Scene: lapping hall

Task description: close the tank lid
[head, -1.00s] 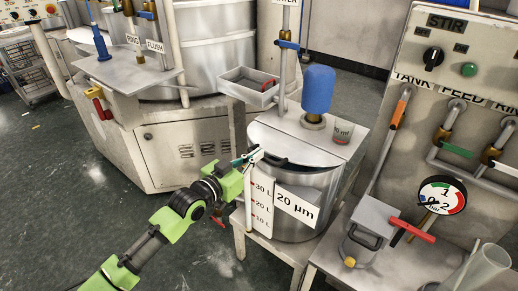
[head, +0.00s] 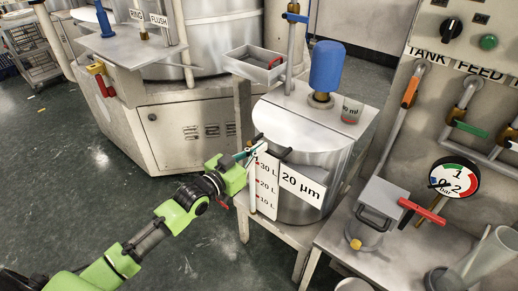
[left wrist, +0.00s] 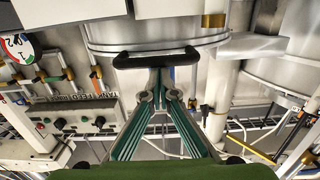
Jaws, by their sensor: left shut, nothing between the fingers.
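The steel tank (head: 300,208) marked 20 µm stands right of the middle in the head view. Its bright round lid (head: 305,132) covers the top; I cannot tell whether a small gap remains at the rim. The lid's black handle (head: 273,148) is at the front left edge. My left gripper (head: 254,150) is shut and empty at the handle's left end, and contact is unclear. In the left wrist view the closed fingers (left wrist: 158,76) point at the black handle (left wrist: 155,58), beneath the round metal edge. My right gripper is not in view.
A grey tray (head: 262,68) is behind left. A lidded pot (head: 372,222) and a pressure gauge (head: 455,178) are at right.

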